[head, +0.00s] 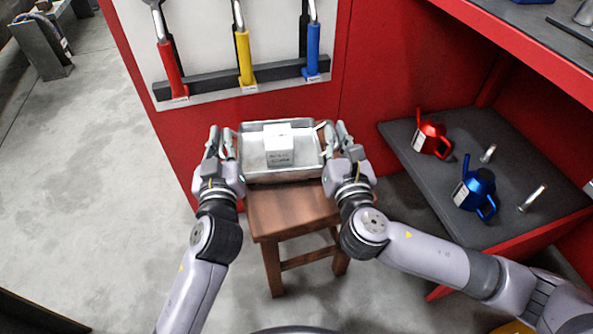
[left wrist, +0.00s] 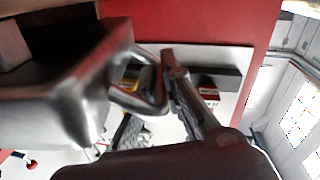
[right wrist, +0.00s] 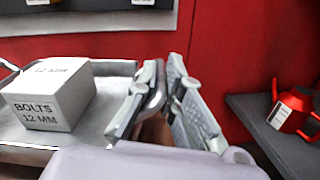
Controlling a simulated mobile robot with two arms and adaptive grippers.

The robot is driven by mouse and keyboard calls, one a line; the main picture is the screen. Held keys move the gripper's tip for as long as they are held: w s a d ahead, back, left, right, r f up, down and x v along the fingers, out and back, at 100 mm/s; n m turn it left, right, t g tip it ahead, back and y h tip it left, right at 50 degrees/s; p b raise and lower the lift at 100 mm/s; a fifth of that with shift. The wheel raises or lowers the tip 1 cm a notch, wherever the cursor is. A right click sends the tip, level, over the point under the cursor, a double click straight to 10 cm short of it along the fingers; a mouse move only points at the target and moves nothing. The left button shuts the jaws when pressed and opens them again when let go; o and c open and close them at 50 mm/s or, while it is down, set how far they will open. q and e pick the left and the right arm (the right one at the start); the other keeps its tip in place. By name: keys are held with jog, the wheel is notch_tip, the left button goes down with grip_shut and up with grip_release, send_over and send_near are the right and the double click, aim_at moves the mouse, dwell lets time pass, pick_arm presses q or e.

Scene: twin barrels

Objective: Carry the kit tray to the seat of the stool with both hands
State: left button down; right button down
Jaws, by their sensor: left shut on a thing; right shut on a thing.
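The grey metal kit tray (head: 283,175) is level over the back part of the brown wooden stool's seat (head: 290,212). I cannot tell whether it touches the seat. A white box (head: 279,145) stands in the tray; in the right wrist view the box (right wrist: 50,97) reads "BOLTS 12 MM". My left gripper (head: 226,143) is shut on the tray's left handle, which also shows in the left wrist view (left wrist: 150,102). My right gripper (head: 333,140) is shut on the right handle, seen in the right wrist view (right wrist: 155,92). The tray hides the seat's rear.
A red panel with a tool rack (head: 245,82) stands right behind the tray. At the right, a dark low shelf (head: 440,180) holds a red can (head: 431,137), a blue can (head: 474,190) and small metal pieces. The floor at the left is open.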

pick_arm(q)
jog(key=c, duration=2.1)
grip_release()
jog(key=shift+a, duration=0.3)
pick_arm(e)
jog(key=c, duration=2.1)
grip_release()
jog(key=shift+w+d, duration=0.1)
jog(key=shift+d, duration=0.15)
pick_arm(q)
jog(key=shift+c, duration=0.4)
pick_arm(e)
jog(key=shift+o, duration=0.7)
pick_arm(q)
jog(key=shift+o, duration=1.4)
pick_arm(e)
jog(key=shift+o, duration=1.2)
pick_arm(q)
jog(key=o, duration=0.5)
jog(key=shift+d, duration=0.15)
pick_arm(e)
jog(key=shift+a, duration=0.2)
pick_arm(q)
jog(key=s+d, duration=0.1)
jog(key=s, duration=1.1)
jog(key=shift+d, duration=0.2)
pick_arm(e)
jog(key=o, duration=0.8)
